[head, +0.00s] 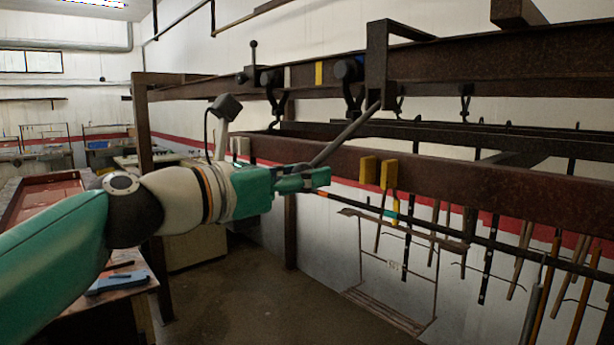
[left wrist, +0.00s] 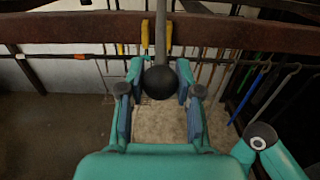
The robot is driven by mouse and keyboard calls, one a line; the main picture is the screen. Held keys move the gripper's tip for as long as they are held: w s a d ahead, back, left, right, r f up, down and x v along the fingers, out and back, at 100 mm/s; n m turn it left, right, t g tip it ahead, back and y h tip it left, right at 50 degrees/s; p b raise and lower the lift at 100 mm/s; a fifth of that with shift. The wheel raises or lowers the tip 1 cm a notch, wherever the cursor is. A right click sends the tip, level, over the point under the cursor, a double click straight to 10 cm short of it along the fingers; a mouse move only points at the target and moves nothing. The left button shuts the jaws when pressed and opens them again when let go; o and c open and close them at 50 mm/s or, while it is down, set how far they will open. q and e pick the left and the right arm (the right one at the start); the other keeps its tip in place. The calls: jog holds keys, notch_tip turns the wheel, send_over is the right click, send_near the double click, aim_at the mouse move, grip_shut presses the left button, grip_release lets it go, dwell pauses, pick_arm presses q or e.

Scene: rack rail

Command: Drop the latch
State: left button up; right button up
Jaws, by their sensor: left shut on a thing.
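A grey lever rod (head: 345,135) slants down and left from a dark bracket on the upper rail to my left gripper (head: 308,178). In the left wrist view, the rod (left wrist: 161,40) ends in a black ball knob (left wrist: 160,82). My left gripper (left wrist: 160,80) is shut on this knob, one finger on each side. In the head view the fingers hide the knob. A small upright lever with a black knob (head: 253,50) stands on the upper rail; I cannot tell whether it is the latch. My right gripper is not in view.
The brown upper rail (head: 500,70) carries several black hooks. A lower brown beam (head: 500,190) runs just behind my left gripper, with yellow blocks (head: 378,172) on it. Several long-handled tools hang below. The floor (head: 250,300) beneath is open.

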pick_arm(q)
jog(key=w+d+f+p, duration=0.2)
jog(key=w+d+f, duration=0.8)
jog(key=d, duration=0.4)
jog(key=shift+w+d+p, duration=0.15)
jog(key=shift+w+p, duration=0.2)
jog(key=shift+w, duration=0.05)
dwell(1.5)
jog(key=o, duration=1)
